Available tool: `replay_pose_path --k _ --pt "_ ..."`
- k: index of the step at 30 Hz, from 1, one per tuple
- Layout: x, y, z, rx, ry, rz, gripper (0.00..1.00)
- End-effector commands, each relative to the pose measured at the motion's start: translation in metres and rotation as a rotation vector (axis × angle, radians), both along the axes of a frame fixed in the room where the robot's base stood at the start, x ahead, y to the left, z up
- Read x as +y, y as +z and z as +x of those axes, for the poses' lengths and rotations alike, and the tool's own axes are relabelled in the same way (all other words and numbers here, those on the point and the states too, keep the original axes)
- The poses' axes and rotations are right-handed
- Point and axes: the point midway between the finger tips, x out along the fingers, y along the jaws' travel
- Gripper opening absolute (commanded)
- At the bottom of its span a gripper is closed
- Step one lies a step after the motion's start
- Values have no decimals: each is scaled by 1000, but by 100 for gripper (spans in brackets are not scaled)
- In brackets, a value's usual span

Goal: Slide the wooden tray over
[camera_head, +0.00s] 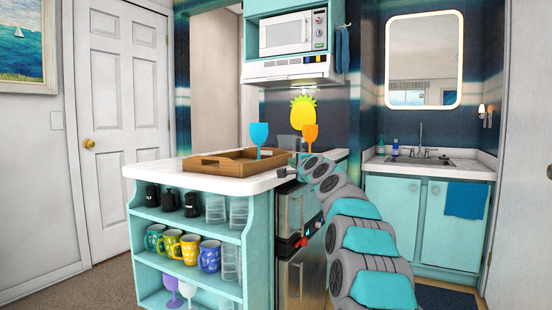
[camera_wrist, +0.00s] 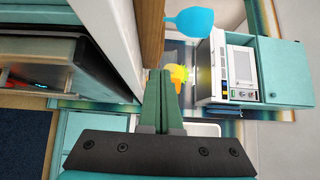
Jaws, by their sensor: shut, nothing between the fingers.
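The wooden tray (camera_head: 206,167) is brown and low-walled and lies flat on the white counter (camera_head: 166,171). In the wrist view its brown wood (camera_wrist: 152,35) shows as a strip just beyond the fingertips. In the head view the gripper (camera_head: 283,172) is small, near the counter's right edge.
An orange goblet (camera_head: 310,132) and a yellow pineapple-shaped thing (camera_head: 303,110) are behind my arm. Shelves below the counter hold mugs (camera_head: 209,255) and glasses. A steel-fronted appliance (camera_head: 289,270) sits under the counter. The counter's left end is clear.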

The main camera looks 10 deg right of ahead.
Motion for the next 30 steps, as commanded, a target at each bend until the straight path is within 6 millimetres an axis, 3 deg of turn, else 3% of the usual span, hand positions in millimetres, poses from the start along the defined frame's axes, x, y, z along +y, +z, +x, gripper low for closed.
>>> replay_pose_path --k 23,30 --pt "11 0 62 4 2 -1 0" --pt "33 2 79 2 2 0 0"
